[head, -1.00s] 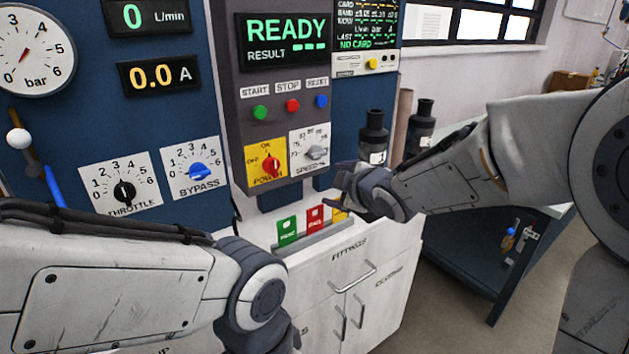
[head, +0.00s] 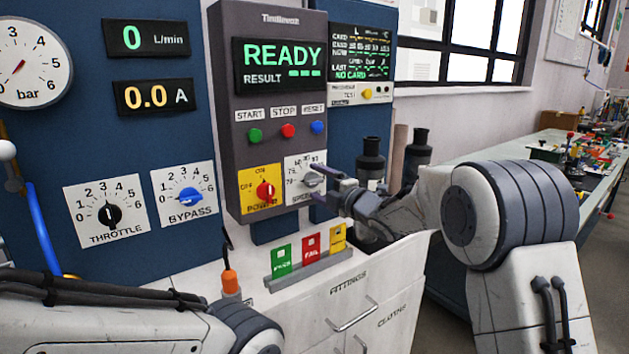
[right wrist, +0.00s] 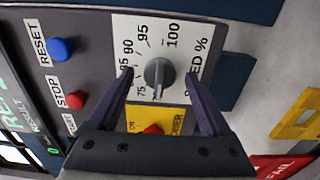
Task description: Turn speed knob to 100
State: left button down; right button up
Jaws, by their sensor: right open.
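The speed knob (head: 312,181) is a small grey knob on a white scale plate, low on the grey control panel. It also shows in the right wrist view (right wrist: 158,72), with 75, 90, 95 and 100 printed around it. Its ridge runs toward the bottom of that view, near the 75 side; I cannot read the exact setting. My right gripper (head: 316,184) is open, with one dark finger on each side of the knob. In the right wrist view (right wrist: 159,75) the fingers appear apart from the knob. My left gripper is out of view.
The red power knob (head: 265,191) on a yellow plate is just left of the speed knob. Start, stop (head: 288,130) and reset buttons are above. Coloured cards (head: 310,245) stand in a holder below. Dark bottles (head: 371,160) stand to the right.

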jog(key=shift+x, duration=0.8)
grip_shut()
